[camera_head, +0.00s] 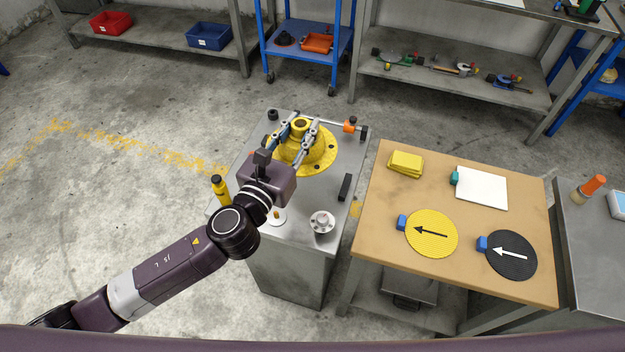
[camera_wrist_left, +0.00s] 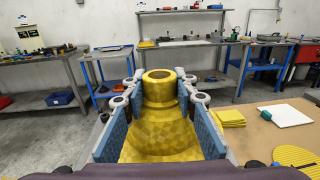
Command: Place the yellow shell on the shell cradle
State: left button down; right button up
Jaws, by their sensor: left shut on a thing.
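The yellow shell (camera_head: 318,162) is a flanged dome with holes around its rim and a dark-topped neck. It is over the back of the grey metal bench (camera_head: 290,228). My left gripper (camera_head: 300,132) is shut on it, with one finger on each side of the neck. In the left wrist view the shell (camera_wrist_left: 160,125) stands upright between the blue finger pads. I cannot tell whether its flange rests on something or hangs just above. The shell cradle is not clearly visible; the shell may hide it. My right gripper is not in view.
On the grey bench are a yellow bottle (camera_head: 221,188), a small flanged metal part (camera_head: 321,221), a black bar (camera_head: 345,187) and an orange fitting (camera_head: 350,126). The wooden table (camera_head: 380,235) at right holds yellow sheets (camera_head: 406,163), a white sheet (camera_head: 482,188) and two discs with arrows.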

pick_arm(q)
jog(key=shift+m+g+h, duration=0.3)
jog(key=shift+m+h, duration=0.1)
jog(key=shift+h, duration=0.2)
jog(key=w, duration=0.1)
jog(key=w+d+r, duration=0.2)
jog(key=shift+w+d+r, duration=0.15)
jog(key=shift+w, duration=0.2)
jog(key=shift+w+d, duration=0.1)
jog(key=shift+f+b, duration=4.75)
jog(key=shift+f, duration=5.15)
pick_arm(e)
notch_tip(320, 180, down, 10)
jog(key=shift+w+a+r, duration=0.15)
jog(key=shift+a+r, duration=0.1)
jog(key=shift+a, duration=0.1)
pick_arm(q)
jog(key=shift+f, duration=0.2)
jog(key=c, duration=1.5)
grip_release()
jog(key=shift+c, duration=0.2)
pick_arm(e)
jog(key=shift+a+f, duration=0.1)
